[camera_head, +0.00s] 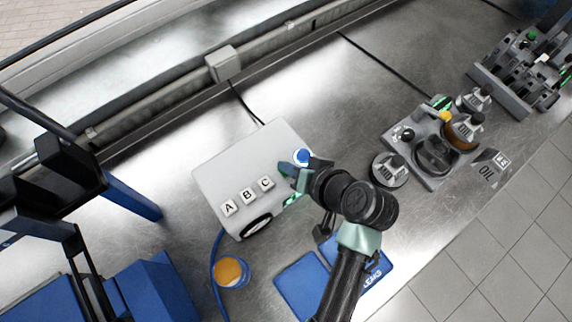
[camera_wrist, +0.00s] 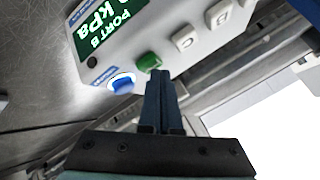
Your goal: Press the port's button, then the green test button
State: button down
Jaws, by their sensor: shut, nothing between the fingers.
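The grey-white test box (camera_head: 215,173) sits on the metal bench in the head view, with buttons A (camera_head: 229,207), B (camera_head: 248,195) and C (camera_head: 266,183) in a row. A round blue button (camera_head: 301,156) is near its right corner. The green button (camera_wrist: 149,62) shows in the wrist view beside the blue button (camera_wrist: 121,83). A lit green display (camera_wrist: 104,28) there reads PORT B and kPa. My gripper (camera_wrist: 160,74) is shut and empty, its fingertips close beside the green button; I cannot tell whether they touch. In the head view, my gripper (camera_head: 287,170) partly covers the green button area.
A blue cup with orange contents (camera_head: 230,272) stands below the box, near a blue hose (camera_head: 215,257). Blue mats (camera_head: 301,284) lie in front. A grey fixture (camera_head: 432,180) and weight-like part (camera_head: 390,170) stand to the right.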

jog(key=shift+f, duration=0.35)
jog(key=shift+r, duration=0.1)
dwell(0.3)
jog(key=shift+r+p, duration=0.85)
jog(key=shift+r, duration=0.05)
notch_tip(320, 180, up, 5)
jog(key=p, duration=0.5)
jog(key=shift+r, duration=0.1)
dwell(0.4)
